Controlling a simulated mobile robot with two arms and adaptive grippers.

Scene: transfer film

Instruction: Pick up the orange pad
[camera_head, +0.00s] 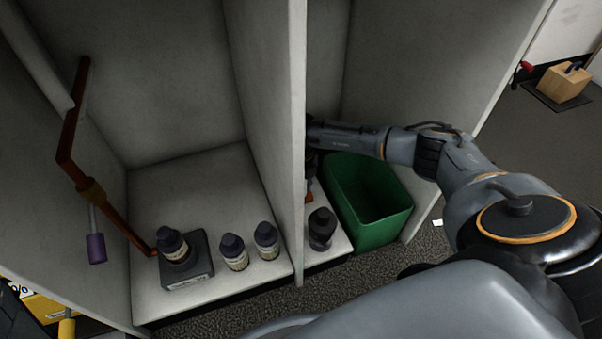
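No orange pad can be clearly made out. A small orange-red piece (309,188) shows just right of the divider, below the end of my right arm; I cannot tell what it is. My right arm comes in from the right and reaches over the green bin to the divider. My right gripper (312,165) is at its end, dark and mostly hidden by the divider edge, so its fingers are unclear. My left gripper is not in view.
A pale divider (299,150) separates two bays. The left bay holds a bottle on a grey block (203,270), two bottles (234,254) (266,240), and a red-brown bracket (70,165). The right bay holds a dark bottle (321,230) and a green bin (375,230).

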